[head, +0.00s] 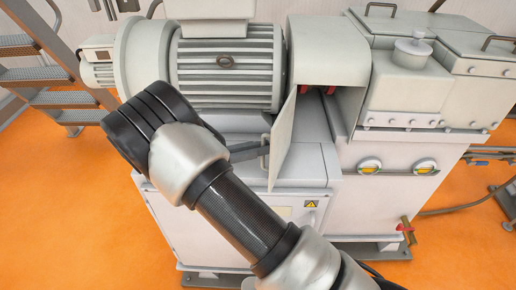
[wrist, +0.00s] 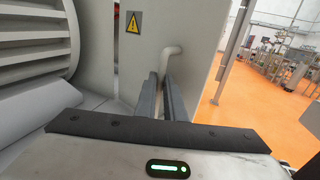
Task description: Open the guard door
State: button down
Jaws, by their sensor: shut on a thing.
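The guard door (head: 283,143) is a light grey panel at the front of the grey guard housing (head: 328,48). It stands swung out at an angle, and the gap beside it shows red parts (head: 327,90) inside. The door also fills the upper middle of the wrist view (wrist: 200,35), with its bent handle (wrist: 173,50). My gripper (head: 262,147) reaches the handle from the left in the head view. In the wrist view its two grey fingers (wrist: 163,82) are shut on the handle; the fingertips partly hide the lower part of it.
A large ribbed motor (head: 225,75) stands left of the door, close to my arm. A machine block with a lidded port (head: 411,52) stands to the right. Metal steps (head: 50,75) are at the far left. Orange floor (head: 70,205) is open in front on the left.

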jog(key=shift+w+d+r, duration=0.1)
jog(key=shift+w+d, duration=0.25)
jog(key=c, duration=1.8)
grip_release()
jog(key=shift+w+d, duration=0.15)
jog(key=shift+w, duration=0.05)
jog(key=shift+c, duration=0.2)
jog(key=shift+s, duration=0.15)
jog(key=shift+s+a+f, duration=0.15)
jog(key=shift+a+f, duration=0.05)
jog(key=shift+f, duration=0.05)
jog(key=shift+r, duration=0.1)
jog(key=b+v, duration=0.1)
jog(key=v, duration=1.6)
jog(key=shift+a, duration=0.25)
jog(key=shift+s, duration=0.1)
